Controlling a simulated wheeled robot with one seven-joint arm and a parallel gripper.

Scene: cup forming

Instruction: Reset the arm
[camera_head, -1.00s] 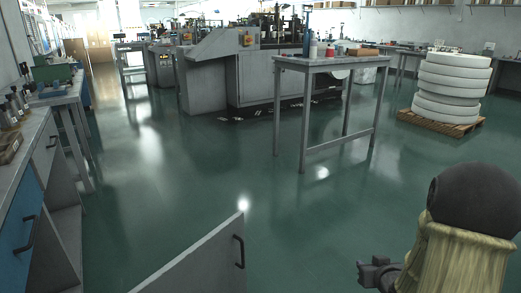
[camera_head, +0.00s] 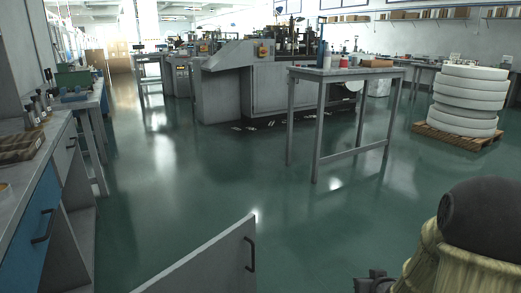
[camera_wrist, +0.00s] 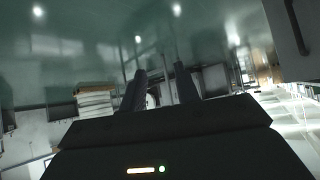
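My arm, with a dark rounded joint and a yellowish ribbed cover, shows at the lower right of the head view. A small dark part of my gripper (camera_head: 374,281) shows at the bottom edge there, mostly cut off. In the wrist view my gripper (camera_wrist: 160,82) has two dark fingers standing apart with a gap between them. Nothing is between the fingers. The wrist picture is upside down, with the green floor at the top.
An open cabinet door (camera_head: 215,262) stands low in front. A workbench with a blue drawer front (camera_head: 38,222) runs along the left. A grey table (camera_head: 345,72), a large grey machine (camera_head: 250,85) and stacked white rolls on a pallet (camera_head: 424,128) stand farther off. Green floor between is clear.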

